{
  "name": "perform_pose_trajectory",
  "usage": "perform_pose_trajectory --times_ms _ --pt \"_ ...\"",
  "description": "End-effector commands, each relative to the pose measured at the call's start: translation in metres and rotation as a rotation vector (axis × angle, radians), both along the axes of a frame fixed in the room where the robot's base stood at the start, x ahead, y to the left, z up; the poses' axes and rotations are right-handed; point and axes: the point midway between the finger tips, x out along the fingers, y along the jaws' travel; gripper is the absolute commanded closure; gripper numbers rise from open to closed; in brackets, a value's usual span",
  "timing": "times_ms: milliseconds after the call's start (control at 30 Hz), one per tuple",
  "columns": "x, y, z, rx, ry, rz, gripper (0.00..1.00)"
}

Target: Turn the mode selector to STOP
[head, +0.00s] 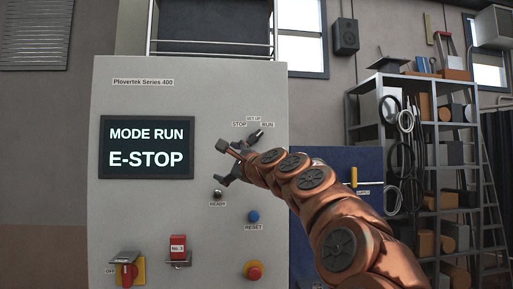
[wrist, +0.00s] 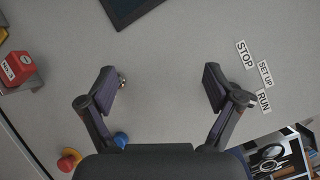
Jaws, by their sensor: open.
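The mode selector (head: 255,137) is a small dark knob on the grey panel, with STOP, SET UP and RUN labels around it. Its handle slants up to the right, towards RUN. My gripper (head: 227,162) is open and empty in front of the panel, left of and below the selector. In the wrist view my gripper (wrist: 160,90) has its fingers wide apart with only bare panel between them. The STOP label (wrist: 245,54) and the RUN label (wrist: 264,102) lie right of the right finger. The knob is not visible there; the right finger appears to cover it.
A display (head: 148,147) reads MODE RUN and E-STOP. Below are a READY lamp (head: 217,194), a blue RESET button (head: 253,216), a red emergency button (head: 254,270), a red padlock-like block (head: 178,246) and a red rotary switch (head: 127,272). Shelving (head: 440,150) stands at the right.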

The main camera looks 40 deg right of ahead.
Motion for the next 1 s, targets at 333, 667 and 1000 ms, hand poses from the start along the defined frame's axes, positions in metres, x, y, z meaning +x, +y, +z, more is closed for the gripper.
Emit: perform_pose_trajectory --times_ms 333,667,1000 --pt "-0.052 -0.101 0.049 0.201 -0.233 -0.159 0.09" --pt "-0.031 -0.110 0.056 0.201 -0.235 -0.161 0.09" --pt "-0.005 -0.119 0.063 0.202 -0.232 -0.160 0.09"
